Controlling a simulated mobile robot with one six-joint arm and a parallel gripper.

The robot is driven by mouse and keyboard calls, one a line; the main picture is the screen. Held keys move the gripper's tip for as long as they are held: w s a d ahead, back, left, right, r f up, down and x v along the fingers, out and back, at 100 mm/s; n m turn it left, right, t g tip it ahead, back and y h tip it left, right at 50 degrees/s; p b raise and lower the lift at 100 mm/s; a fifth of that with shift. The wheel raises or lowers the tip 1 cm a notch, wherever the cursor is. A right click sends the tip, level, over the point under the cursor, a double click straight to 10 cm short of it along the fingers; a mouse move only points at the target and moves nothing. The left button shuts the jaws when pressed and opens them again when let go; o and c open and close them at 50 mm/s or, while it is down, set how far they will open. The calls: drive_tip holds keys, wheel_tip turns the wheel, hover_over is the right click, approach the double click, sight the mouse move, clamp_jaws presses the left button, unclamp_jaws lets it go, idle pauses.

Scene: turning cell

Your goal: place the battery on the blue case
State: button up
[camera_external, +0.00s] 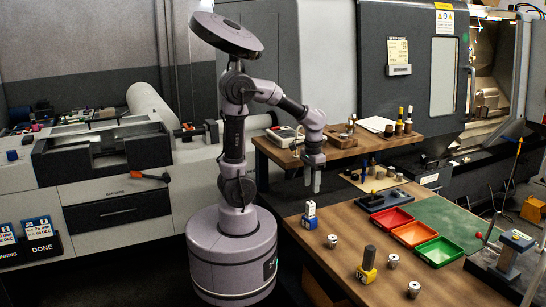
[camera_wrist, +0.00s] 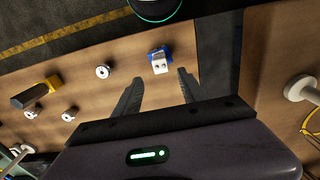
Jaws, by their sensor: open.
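A small blue block with a white face (camera_external: 309,216) stands on the wooden table; it is the only blue case-like thing near me. It also shows in the wrist view (camera_wrist: 159,61), just beyond my fingertips. A yellow block with a dark upright cylinder (camera_external: 367,266) stands nearer the table's front; it also shows in the wrist view (camera_wrist: 51,83). I cannot tell for certain which of these is the battery. My gripper (camera_external: 314,184) points down, open and empty, above the table's far left part. Its two fingers show apart in the wrist view (camera_wrist: 160,76).
Several small metal cylinders (camera_external: 392,262) stand around the yellow block. Red, orange and green trays (camera_external: 413,234) and a green mat (camera_external: 447,222) lie to the right. A raised wooden shelf (camera_external: 350,149) with tools is behind my gripper. Bare tabletop (camera_external: 345,228) lies between the blocks and trays.

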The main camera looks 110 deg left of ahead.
drive_tip(key=d+r+m+t+y, duration=0.1)
drive_tip(key=d+r+m+t, duration=0.25)
drive_tip(key=d+m, duration=0.4)
drive_tip(key=d+r+m+t+y, duration=0.1)
drive_tip(key=d+r+m+t, duration=0.1)
drive_tip(key=d+r+m, duration=0.5)
wheel_tip(320, 180, down, 8)
drive_tip(key=d+n+b, duration=0.1)
drive_tip(key=b, duration=0.4)
drive_tip(key=shift+w+d+f, duration=0.15)
drive_tip(key=shift+w+d, duration=0.1)
drive_tip(key=shift+d, duration=0.1)
